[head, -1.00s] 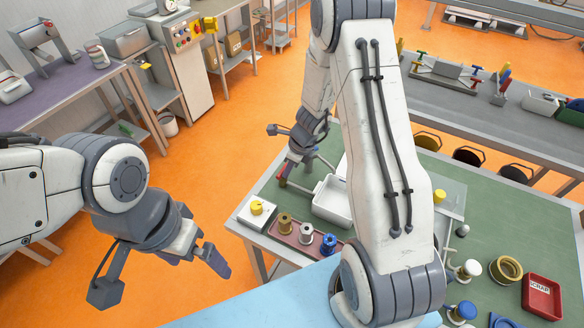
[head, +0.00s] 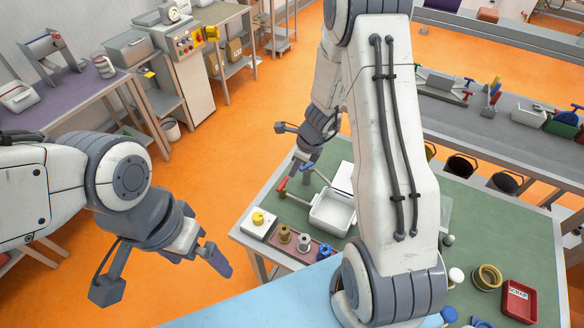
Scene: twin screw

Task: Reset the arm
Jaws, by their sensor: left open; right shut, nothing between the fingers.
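My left gripper (head: 217,260) hangs at the lower left, off the table's left edge, above the orange floor. It is open and empty. My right arm crosses the middle of the view and hides part of the table. My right gripper (head: 285,181) is at the far left corner of the green table (head: 488,232), near red and blue handles. It is shut with nothing in it, and its fingertips are hard to make out against those handles.
A white bin (head: 331,213) stands near my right gripper. A yellow-knobbed white box (head: 259,222) and a red tray (head: 277,243) with spools lie on the table's left side. A red scrap tray (head: 519,302) and a brass ring (head: 487,277) are at the right. Open floor lies left of the table.

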